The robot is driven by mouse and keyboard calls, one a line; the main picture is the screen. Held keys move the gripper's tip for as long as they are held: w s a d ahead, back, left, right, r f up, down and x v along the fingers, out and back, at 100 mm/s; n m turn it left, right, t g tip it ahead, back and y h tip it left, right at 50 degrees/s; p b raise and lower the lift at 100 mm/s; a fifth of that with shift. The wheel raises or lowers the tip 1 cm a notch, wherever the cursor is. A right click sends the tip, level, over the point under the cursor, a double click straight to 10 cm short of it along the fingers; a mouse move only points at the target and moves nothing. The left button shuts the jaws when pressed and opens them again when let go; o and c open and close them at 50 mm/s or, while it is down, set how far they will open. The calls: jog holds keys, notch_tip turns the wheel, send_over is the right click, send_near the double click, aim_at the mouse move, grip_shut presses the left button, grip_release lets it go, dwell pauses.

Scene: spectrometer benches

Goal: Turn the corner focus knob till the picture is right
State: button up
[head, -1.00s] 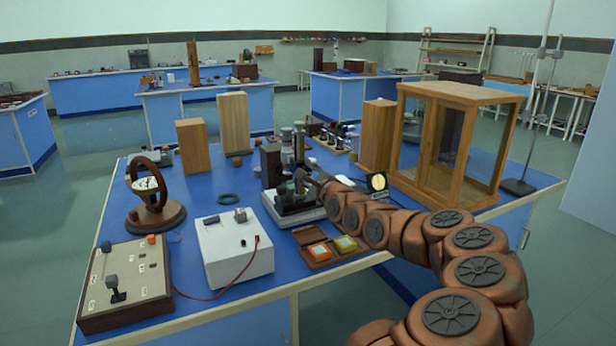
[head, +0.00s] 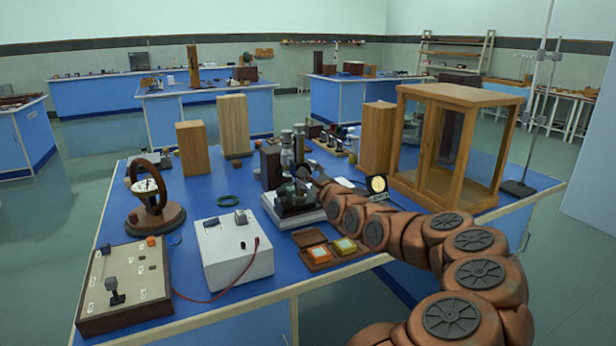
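A dark instrument on a pale grey base (head: 293,212) stands near the middle of the blue bench, with upright metal parts behind it. The corner focus knob is too small to pick out. My gripper (head: 311,178) is at the upper right of this instrument, small and dark against it. I cannot tell whether it touches anything or whether its fingers are open. A round pale dial or screen (head: 377,183) in a dark frame stands right of my gripper; what it displays is too small to read.
A white box (head: 235,255) with a red lead and a switch panel (head: 125,285) are at the front left. An open case of colored slides (head: 320,252) lies in front of the instrument. A glass-sided wooden cabinet (head: 455,92) stands at the right, beside a wooden block (head: 377,138).

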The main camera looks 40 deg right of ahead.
jog(key=shift+o, duration=0.4)
jog(key=shift+s, duration=0.1)
jog(key=v, duration=1.1)
jog(key=shift+s+a, duration=0.15)
jog(key=shift+s, duration=0.2)
dwell(1.0)
